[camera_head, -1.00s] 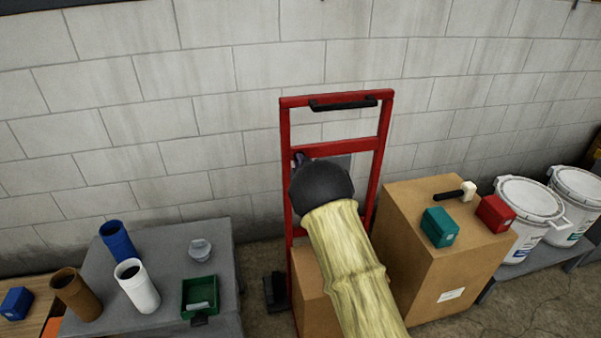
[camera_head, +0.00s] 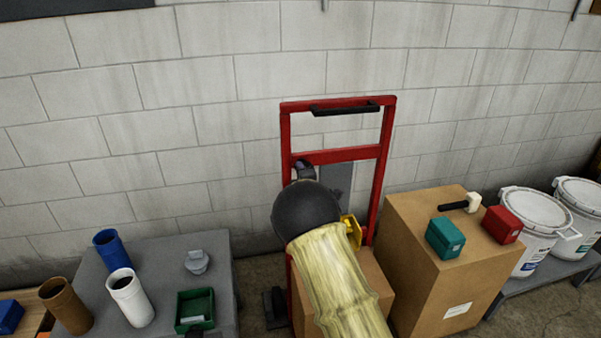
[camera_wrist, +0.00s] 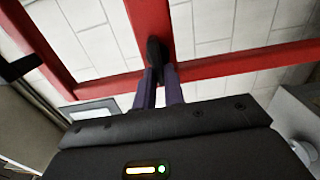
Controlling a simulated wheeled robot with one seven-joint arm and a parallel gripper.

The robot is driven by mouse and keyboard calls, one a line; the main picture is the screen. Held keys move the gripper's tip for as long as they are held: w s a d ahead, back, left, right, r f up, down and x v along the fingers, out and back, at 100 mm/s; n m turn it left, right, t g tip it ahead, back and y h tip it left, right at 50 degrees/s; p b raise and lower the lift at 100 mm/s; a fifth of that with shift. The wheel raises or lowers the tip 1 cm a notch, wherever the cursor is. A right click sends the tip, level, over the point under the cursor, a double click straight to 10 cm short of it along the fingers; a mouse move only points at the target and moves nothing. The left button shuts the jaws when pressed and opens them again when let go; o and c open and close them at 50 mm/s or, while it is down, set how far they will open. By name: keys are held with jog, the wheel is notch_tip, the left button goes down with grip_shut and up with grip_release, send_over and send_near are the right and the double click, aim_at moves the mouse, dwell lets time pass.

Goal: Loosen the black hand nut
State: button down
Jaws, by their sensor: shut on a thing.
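The black hand nut (camera_wrist: 156,52) shows in the wrist view as a dark rounded knob at the red frame, where an upright meets a crossbar. My gripper (camera_wrist: 158,76) is shut on it, with a dark purple finger on each side. In the head view my gripper (camera_head: 305,170) shows only in part, at the left upright of the red hand truck (camera_head: 286,140), just below its upper crossbar. My round dark wrist and pale arm cover much of the truck's lower middle there. I cannot make out the nut in the head view.
A grey plate (camera_head: 337,178) is behind the frame. At right, a cardboard box (camera_head: 428,255) bears a teal box, a red box and a mallet. White buckets (camera_head: 535,225) stand farther right. At left, a grey table (camera_head: 240,300) holds cups and a green tray (camera_head: 195,305).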

jog(key=c, duration=1.5)
grip_release()
jog(key=b+v, duration=0.1)
jog(key=v, duration=1.6)
jog(key=shift+s+f+b, duration=0.1)
jog(key=shift+s+b, duration=0.15)
jog(key=shift+b, duration=0.1)
jog(key=shift+d, duration=0.1)
